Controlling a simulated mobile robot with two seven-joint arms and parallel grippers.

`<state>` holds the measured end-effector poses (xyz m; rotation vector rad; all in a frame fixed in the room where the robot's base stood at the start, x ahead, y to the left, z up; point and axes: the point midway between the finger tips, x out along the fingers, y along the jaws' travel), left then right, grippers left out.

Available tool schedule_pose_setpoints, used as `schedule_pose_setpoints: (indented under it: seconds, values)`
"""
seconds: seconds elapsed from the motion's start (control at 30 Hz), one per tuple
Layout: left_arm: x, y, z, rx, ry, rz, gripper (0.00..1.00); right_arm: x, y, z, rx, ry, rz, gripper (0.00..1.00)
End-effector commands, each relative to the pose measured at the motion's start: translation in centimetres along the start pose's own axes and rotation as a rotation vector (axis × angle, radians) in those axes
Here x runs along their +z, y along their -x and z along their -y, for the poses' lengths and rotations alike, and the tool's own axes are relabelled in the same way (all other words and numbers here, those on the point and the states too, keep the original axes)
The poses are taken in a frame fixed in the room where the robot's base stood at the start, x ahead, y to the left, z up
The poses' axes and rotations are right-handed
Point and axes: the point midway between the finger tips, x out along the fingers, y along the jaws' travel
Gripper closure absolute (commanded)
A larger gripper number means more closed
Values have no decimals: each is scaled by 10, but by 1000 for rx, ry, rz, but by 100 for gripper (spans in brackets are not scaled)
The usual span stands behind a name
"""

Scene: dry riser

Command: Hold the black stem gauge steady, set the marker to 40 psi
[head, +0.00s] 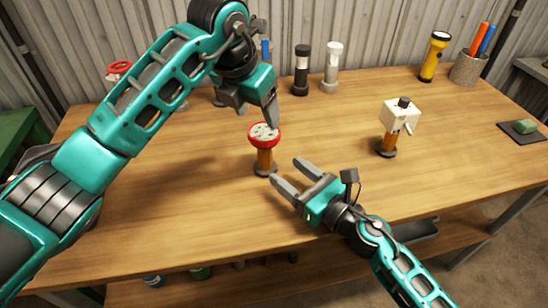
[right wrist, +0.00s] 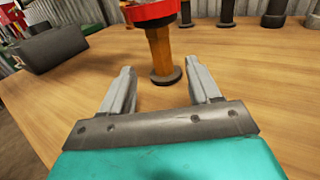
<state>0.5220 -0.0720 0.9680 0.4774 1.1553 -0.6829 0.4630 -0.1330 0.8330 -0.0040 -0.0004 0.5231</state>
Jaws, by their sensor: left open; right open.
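A gauge with a red rim and pale face (head: 264,133) stands upright on an orange-brown stem with a dark round base. Its stem also shows in the right wrist view (right wrist: 160,52), beyond the fingertips and in line with the gap between them. I see no gauge that clearly has a black stem. My left gripper (head: 257,112) is open just above and behind the gauge's head; whether it touches cannot be told. My right gripper (head: 286,173) is open, low over the table to the right of the base. The marker cannot be made out.
A white box-headed device (head: 399,116) stands on the wooden table (head: 200,215) at right. Black (head: 301,72) and grey (head: 332,70) cylinders stand at the back. A yellow flashlight (head: 434,57) and a pen cup (head: 468,69) stand at back right. The front middle is clear.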

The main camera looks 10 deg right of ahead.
Motion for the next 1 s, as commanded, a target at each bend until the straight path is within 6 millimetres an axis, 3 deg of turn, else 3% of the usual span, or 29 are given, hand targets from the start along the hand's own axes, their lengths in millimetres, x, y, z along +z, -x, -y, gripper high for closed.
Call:
schedule_pose_setpoints:
  seconds: [0.3, 0.5, 0.97, 1.0]
  values:
    - [0, 0, 0, 0, 0, 0, 34, 1, -62, 1, -3, -3, 3, 38]
    - [0, 0, 0, 0, 0, 0, 34, 1, -89, 1, -5, -4, 2, 38]
    - [0, 0, 0, 0, 0, 0, 34, 0, -100, 1, -4, -4, 1, 38]
    - [0, 0, 0, 0, 0, 0, 34, 0, -100, 1, -4, -4, 1, 42]
